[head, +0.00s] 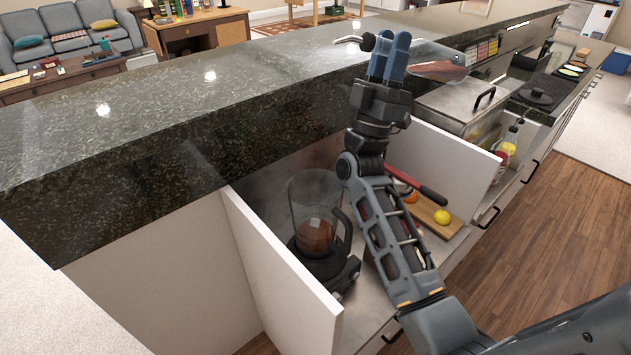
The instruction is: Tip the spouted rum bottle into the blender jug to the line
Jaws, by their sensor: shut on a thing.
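My gripper (392,50) is shut on the rum bottle (440,71), its blue fingers around the neck end. The bottle is clear with reddish-brown liquid and lies nearly level, its base to the right. Its black stopper and metal spout stick out left of the fingers. The bottle appears above the dark counter. The blender jug (301,196) is clear and stands upright on its black base (327,268), lower left of my gripper, between white panels. Brown contents show low in the jug, with a pale patch above. I cannot make out the fill line.
The dark stone counter (180,110) runs behind the blender. A metal bin (455,105) and bottles (510,140) stand farther right.

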